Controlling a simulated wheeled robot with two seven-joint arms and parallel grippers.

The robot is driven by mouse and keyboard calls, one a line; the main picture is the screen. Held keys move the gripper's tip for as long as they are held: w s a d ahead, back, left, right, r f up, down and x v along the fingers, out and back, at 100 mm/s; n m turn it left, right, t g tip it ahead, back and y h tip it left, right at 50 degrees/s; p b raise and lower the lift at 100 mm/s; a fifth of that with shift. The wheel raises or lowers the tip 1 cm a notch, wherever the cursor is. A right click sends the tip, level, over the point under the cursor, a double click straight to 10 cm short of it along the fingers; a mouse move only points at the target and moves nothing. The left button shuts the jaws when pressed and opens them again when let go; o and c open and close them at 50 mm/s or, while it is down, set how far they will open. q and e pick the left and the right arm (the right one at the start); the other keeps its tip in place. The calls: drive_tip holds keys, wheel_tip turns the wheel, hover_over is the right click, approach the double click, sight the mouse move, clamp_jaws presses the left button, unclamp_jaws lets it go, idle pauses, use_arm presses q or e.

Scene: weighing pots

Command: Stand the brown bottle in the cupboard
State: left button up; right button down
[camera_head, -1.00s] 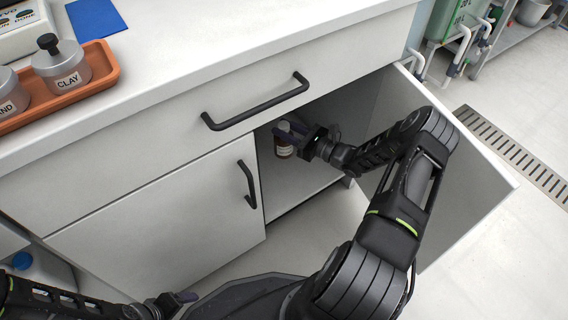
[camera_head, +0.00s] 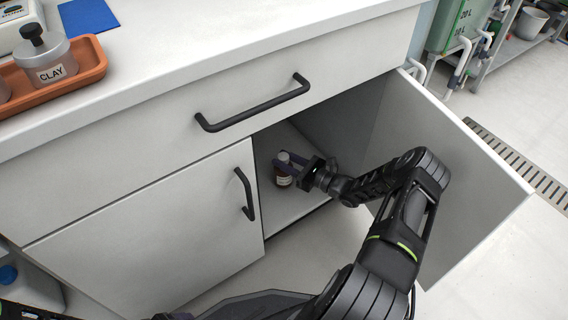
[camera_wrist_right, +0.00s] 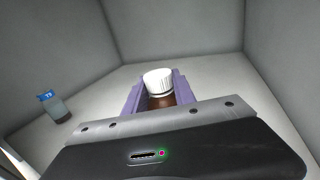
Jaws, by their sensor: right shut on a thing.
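The brown bottle (camera_head: 284,180) has a white label and is inside the open cupboard (camera_head: 300,204), close to its front opening. It looks upright, over the cupboard floor; I cannot tell whether its base touches it. My right gripper (camera_head: 289,160) is shut on the bottle, its purple fingers on either side near the top. In the right wrist view the bottle's white cap (camera_wrist_right: 158,80) shows between the two fingers, with a little brown glass below. Only a sliver of my left gripper (camera_head: 172,316) shows at the bottom edge of the head view.
The cupboard's right door (camera_head: 455,175) stands open beside my right arm; the left door (camera_head: 150,235) is shut. An orange tray (camera_head: 88,82) with a CLAY pot (camera_head: 48,62) is on the counter.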

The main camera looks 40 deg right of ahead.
drive_tip(key=shift+f, duration=0.1)
drive_tip(key=shift+f, duration=0.15)
drive_tip(key=c, duration=1)
unclamp_jaws()
drive_tip(key=shift+c, duration=0.2)
drive_tip(key=shift+s+d, duration=0.15)
drive_tip(key=shift+s, duration=0.1)
drive_tip(key=p+v, duration=0.2)
drive_tip(key=v, duration=0.4)
drive_tip(key=shift+p, duration=0.35)
drive_tip(key=shift+s+d, duration=0.15)
drive_tip(key=shift+s, duration=0.3)
